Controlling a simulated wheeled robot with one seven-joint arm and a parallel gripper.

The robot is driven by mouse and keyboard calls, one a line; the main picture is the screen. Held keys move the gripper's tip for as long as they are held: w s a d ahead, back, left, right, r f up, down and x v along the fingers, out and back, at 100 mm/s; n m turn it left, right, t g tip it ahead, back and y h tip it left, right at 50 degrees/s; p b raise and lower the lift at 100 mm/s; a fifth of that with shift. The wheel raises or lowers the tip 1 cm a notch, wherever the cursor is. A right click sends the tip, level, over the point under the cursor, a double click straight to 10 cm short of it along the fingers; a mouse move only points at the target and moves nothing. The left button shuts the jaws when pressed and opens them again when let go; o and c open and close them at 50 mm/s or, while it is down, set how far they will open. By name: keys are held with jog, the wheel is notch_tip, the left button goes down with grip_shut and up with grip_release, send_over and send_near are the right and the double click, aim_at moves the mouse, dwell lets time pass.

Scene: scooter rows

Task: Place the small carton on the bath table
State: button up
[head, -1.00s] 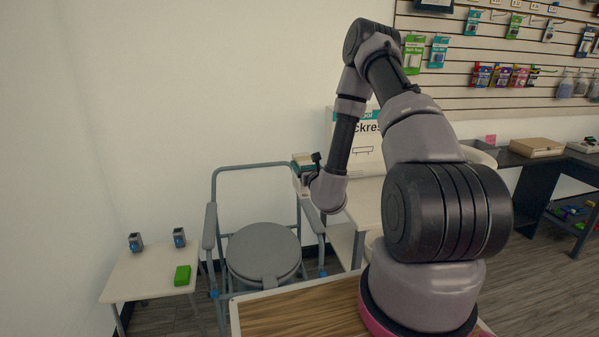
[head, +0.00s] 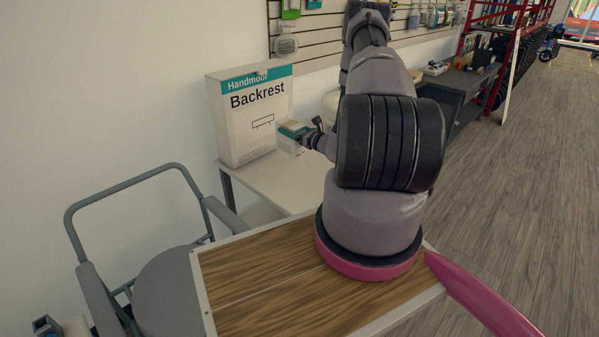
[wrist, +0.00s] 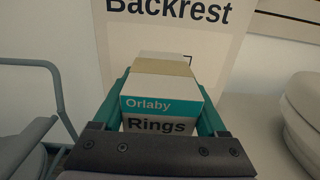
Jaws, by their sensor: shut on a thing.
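The small carton (head: 294,130), white with a teal band, is in my gripper (head: 308,141). In the wrist view the carton (wrist: 160,106) reads "Orlaby Rings" and sits between the two teal fingers of my gripper (wrist: 163,92), which is shut on it. In the head view the carton appears over a white table (head: 262,181), in front of a big Backrest box. I cannot see whether its underside touches anything. I cannot tell for certain whether this white table is the bath table.
The tall Backrest box (head: 250,112) stands on the white table's back part, and also beyond the carton in the wrist view (wrist: 172,35). A grey commode chair (head: 165,290) is at lower left. Rounded white items (wrist: 302,120) are at right. Grey floor (head: 510,200) is open at right.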

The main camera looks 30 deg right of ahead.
aim_at(293, 153)
jog(key=f, duration=0.5)
jog(key=shift+s+d+f, duration=0.1)
jog(key=shift+d+f, duration=0.2)
jog(key=shift+f, duration=2.3)
jog(key=shift+f, duration=0.15)
